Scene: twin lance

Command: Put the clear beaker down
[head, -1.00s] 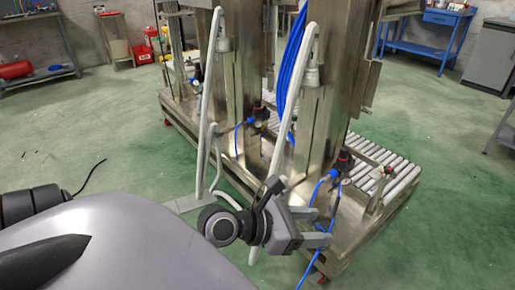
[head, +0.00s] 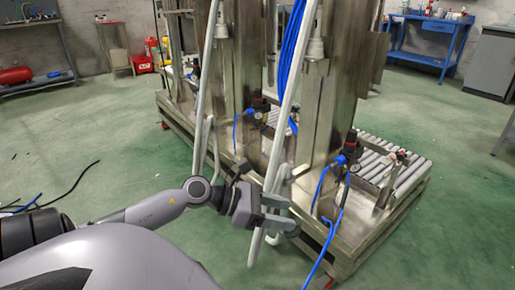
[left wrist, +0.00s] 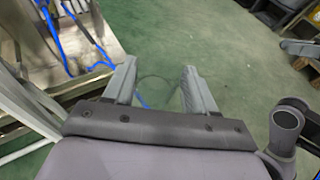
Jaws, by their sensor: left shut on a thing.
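My left gripper (head: 287,212) reaches in from the lower left in the head view, in front of the steel lance machine. Its two grey fingers are shut on a clear beaker. In the left wrist view, the beaker (left wrist: 158,90) shows as a faint see-through round outline between the fingers (left wrist: 160,70). The green floor shows through it. The beaker is held in the air, and no surface touches it that I can see. In the head view the beaker is hard to make out. My right gripper is not in view.
The machine's low steel base (head: 345,250) lies close to the right, with rollers (head: 395,165) behind. Two long pale lances, one here (head: 275,150), hang near my gripper. Blue hoses (head: 318,190) hang beside it. A blue workbench (head: 430,45) stands far back right. Open green floor lies left.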

